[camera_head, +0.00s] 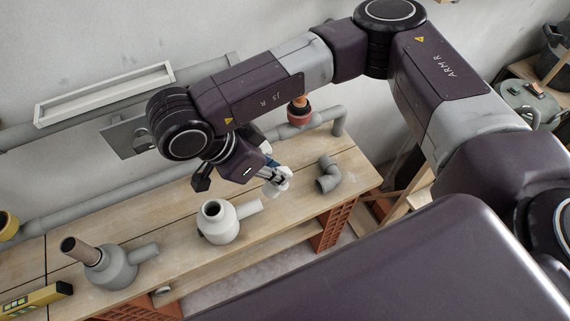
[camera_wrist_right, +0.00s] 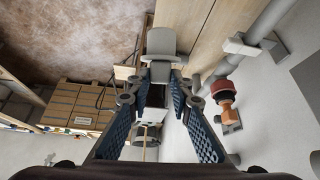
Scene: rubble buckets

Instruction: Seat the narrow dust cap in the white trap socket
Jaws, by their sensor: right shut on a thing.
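The narrow dust cap (camera_head: 281,183) is pale grey-white and sits in the fingertips of my right gripper (camera_head: 268,173). In the right wrist view the cap (camera_wrist_right: 161,43) shows beyond the blue finger pads of the right gripper (camera_wrist_right: 158,80), shut on its near end. The white trap (camera_head: 222,226) stands on the bench with its round socket (camera_head: 212,208) facing up, open and dark inside. The cap is held above the bench, to the right of the socket and apart from it. My left gripper is not in view.
A grey trap (camera_head: 115,271) with a brown tube in its socket stands at the left, near a yellow level (camera_head: 38,298). A grey elbow (camera_head: 328,177) lies to the right on the bench (camera_head: 170,208). Wall pipes (camera_head: 340,121) and a red fitting (camera_head: 299,112) are behind.

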